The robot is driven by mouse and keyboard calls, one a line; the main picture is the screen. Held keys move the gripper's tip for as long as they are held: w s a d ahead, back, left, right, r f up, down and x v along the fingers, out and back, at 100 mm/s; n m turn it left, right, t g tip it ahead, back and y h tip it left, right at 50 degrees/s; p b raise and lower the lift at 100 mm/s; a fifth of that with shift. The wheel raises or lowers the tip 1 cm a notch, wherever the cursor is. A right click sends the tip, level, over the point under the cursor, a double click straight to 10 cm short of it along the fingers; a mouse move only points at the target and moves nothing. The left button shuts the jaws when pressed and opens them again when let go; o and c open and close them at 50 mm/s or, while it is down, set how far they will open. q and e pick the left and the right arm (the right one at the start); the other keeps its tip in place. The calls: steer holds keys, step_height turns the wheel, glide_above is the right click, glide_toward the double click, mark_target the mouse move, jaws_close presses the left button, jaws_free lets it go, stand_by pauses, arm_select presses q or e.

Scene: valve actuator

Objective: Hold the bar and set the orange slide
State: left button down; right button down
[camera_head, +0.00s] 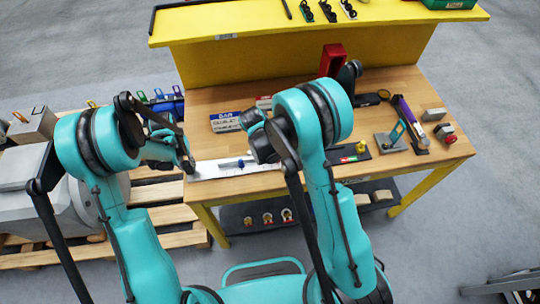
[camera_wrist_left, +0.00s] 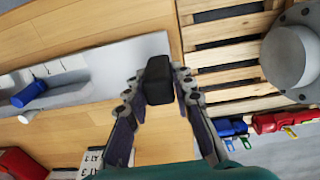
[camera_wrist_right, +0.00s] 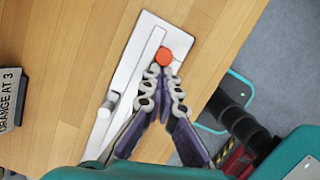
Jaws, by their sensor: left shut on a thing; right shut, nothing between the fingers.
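A white plate (camera_head: 210,170) lies along the table's front edge, with a blue knob (camera_head: 240,163) near its middle. My left gripper (camera_wrist_left: 158,82) is shut on a black block at the plate's end. The blue knob (camera_wrist_left: 30,95) also shows in the left wrist view. My right gripper (camera_wrist_right: 163,72) is shut and empty over the plate (camera_wrist_right: 128,62), its fingertips close beside a round orange knob (camera_wrist_right: 174,47); I cannot tell if they touch. A silver pin (camera_wrist_right: 113,97) stands on the plate's left side. In the head view my right arm hides its gripper and the orange knob.
A sign (camera_head: 226,121) lies behind the plate; its edge reads "ORANGE AT 3" in the right wrist view (camera_wrist_right: 12,98). A red upright block (camera_head: 332,60) stands at the back. Small fixtures fill the right of the wooden table (camera_head: 207,98). A pallet (camera_head: 155,192) is at left.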

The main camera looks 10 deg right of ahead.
steer(key=v, duration=0.9)
steer(key=shift+r, duration=0.4)
steer(key=shift+s+a, duration=0.1)
steer(key=shift+a, duration=0.05)
arm_select(q)
steer(key=c, duration=1.2)
jaws_free()
steer(key=shift+f, duration=0.1)
